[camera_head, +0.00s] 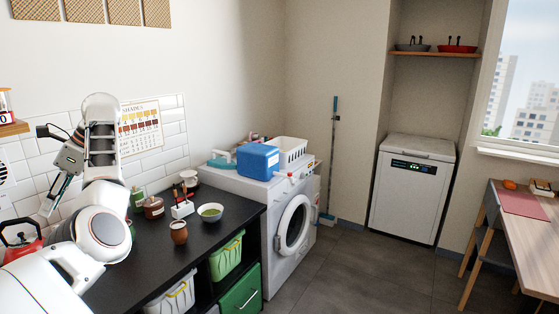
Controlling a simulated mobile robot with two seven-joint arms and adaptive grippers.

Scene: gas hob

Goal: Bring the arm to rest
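My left arm comes in from the lower left and bends up over the black counter (150,268). Its gripper (52,203) hangs at the arm's far end, at the left of the view, pointing down. It is small and seen from the side, so I cannot tell whether its fingers are apart. I see nothing clearly held in it. A red kettle (20,247) is below and left of the gripper, partly hidden by my arm. My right gripper is not in view.
On the counter are a brown pot (179,233), a bowl with green contents (211,213), a white holder (182,209) and jars (153,208). A washing machine (292,228) bears a blue box (258,161).

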